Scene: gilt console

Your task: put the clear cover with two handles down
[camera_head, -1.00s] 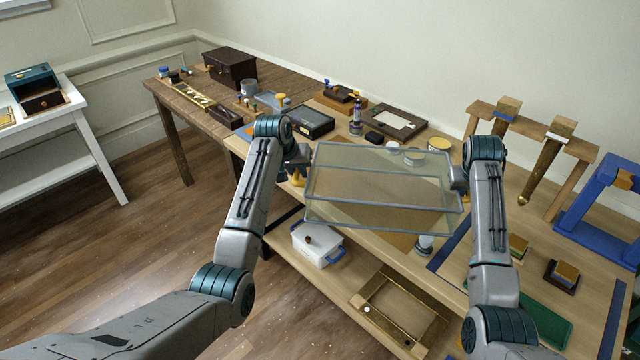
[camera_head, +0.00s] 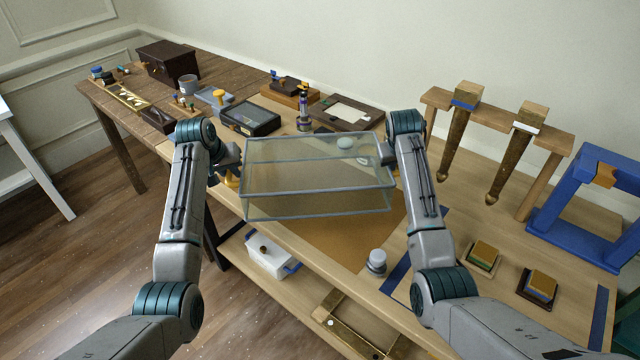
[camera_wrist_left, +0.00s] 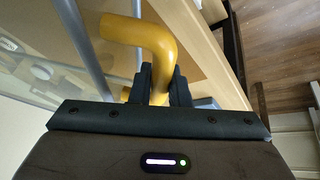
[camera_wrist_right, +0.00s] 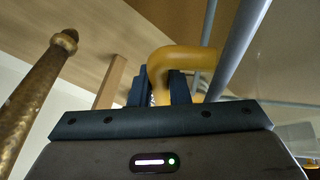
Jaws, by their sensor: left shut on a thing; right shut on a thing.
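The clear cover (camera_head: 318,178) is a see-through box with grey edges. It hangs between my two arms over the front of the wooden workbench, above a brown mat (camera_head: 345,245). My left gripper (camera_wrist_left: 157,88) is shut on a yellow bent handle (camera_wrist_left: 135,32) at the cover's left end. My right gripper (camera_wrist_right: 162,90) is shut on the other yellow handle (camera_wrist_right: 185,58) at its right end. In the head view the right handle is hidden behind my arm. The cover looks roughly level; its exact height above the bench is hard to tell.
A grey-white jar (camera_head: 376,262) stands at the mat's front edge. Behind the cover are a black case (camera_head: 250,117) and a dark framed tray (camera_head: 350,112). A wooden rack (camera_head: 500,125) with gilt legs and a blue frame (camera_head: 580,215) stand right. A white box (camera_head: 270,255) sits on the lower shelf.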

